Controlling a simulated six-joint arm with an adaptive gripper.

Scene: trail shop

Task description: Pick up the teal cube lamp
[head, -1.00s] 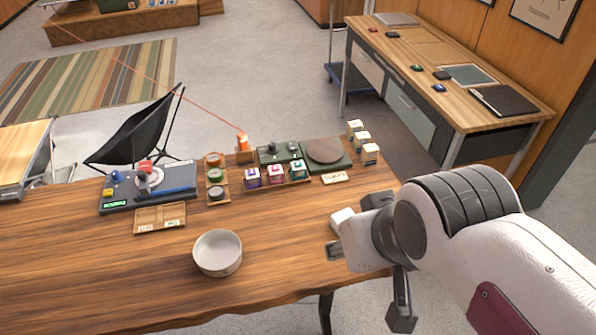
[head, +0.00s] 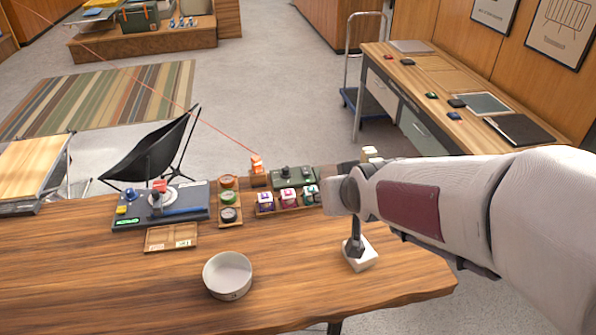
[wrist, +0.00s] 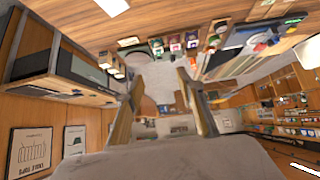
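The teal cube lamp (head: 311,195) stands at the right end of a row of three small cubes on a wooden tray (head: 265,212). My arm hides part of it in the head view. In the wrist view, which is upside down, the teal cube (wrist: 157,47) appears at the left end of the row, beyond my fingers. My gripper (wrist: 160,80) is open, with its two fingers apart and nothing between them. In the head view, my gripper end is near the right side of the row, above the table; its fingertips are not clear there.
A round pale bowl (head: 228,276) stands at the front. A tray of round tins (head: 229,198) and a dark board (head: 180,212) are left of the cubes. A green-topped unit (head: 293,178) is behind. Bare wood fills the front left.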

